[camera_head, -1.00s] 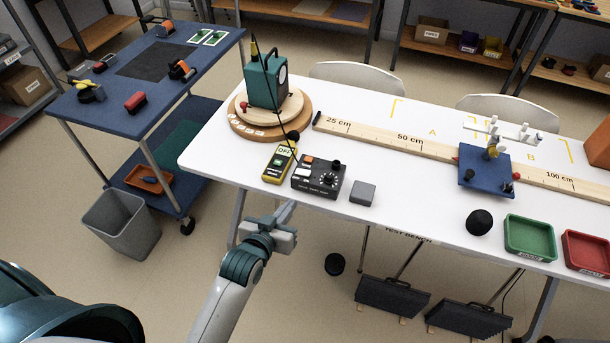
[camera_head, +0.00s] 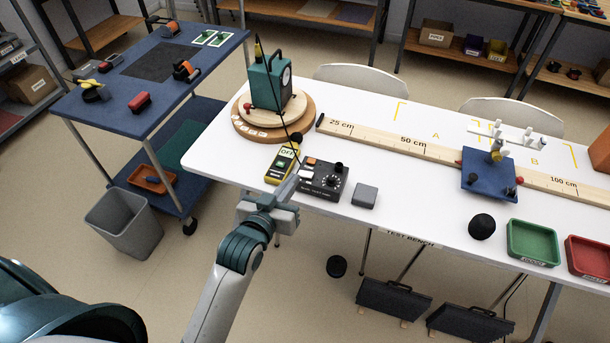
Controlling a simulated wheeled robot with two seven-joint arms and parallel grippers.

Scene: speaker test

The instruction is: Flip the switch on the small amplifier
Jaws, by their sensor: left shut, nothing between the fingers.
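The small amplifier (camera_head: 326,182) is a dark box with knobs, an orange part and light switches on its top, near the front edge of the white table. My left gripper (camera_head: 290,187) is shut and empty, its fingertips at the left front of the amplifier. The fingers cover part of the amplifier's left side. I cannot tell whether they touch it. The switch's position is too small to tell. My right gripper is not in view.
A yellow meter reading OFF (camera_head: 282,164) lies just left of the amplifier. A grey block (camera_head: 365,195) sits to its right. Behind stands a teal speaker (camera_head: 270,82) on a round wooden turntable (camera_head: 247,128), with a cable hanging forward. A long ruler (camera_head: 400,143) lies behind.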

